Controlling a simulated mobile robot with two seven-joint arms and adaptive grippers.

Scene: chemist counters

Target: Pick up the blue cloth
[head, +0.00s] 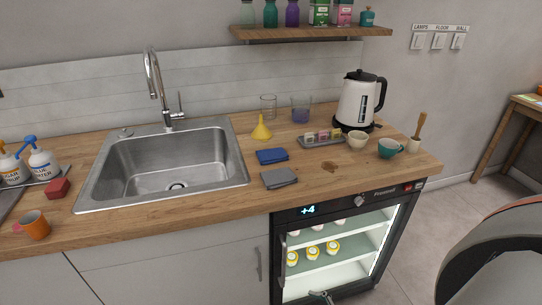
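The blue cloth (271,156) lies folded on the wooden counter (215,196), right of the sink. A folded grey cloth (279,178) lies just in front of it, nearer the counter's front edge. No gripper is at either cloth. A small dark, jointed piece at the bottom edge, in front of the fridge, looks like the tip of my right gripper (322,297); its fingers cannot be made out. My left gripper is not in view.
A yellow funnel (261,128) stands behind the blue cloth. A small tray (319,138), bowl (357,139), teal cup (390,148) and kettle (357,101) stand to the right. The sink (240,166) is left. A brown stain (330,166) marks the counter. A lit fridge (340,240) sits below.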

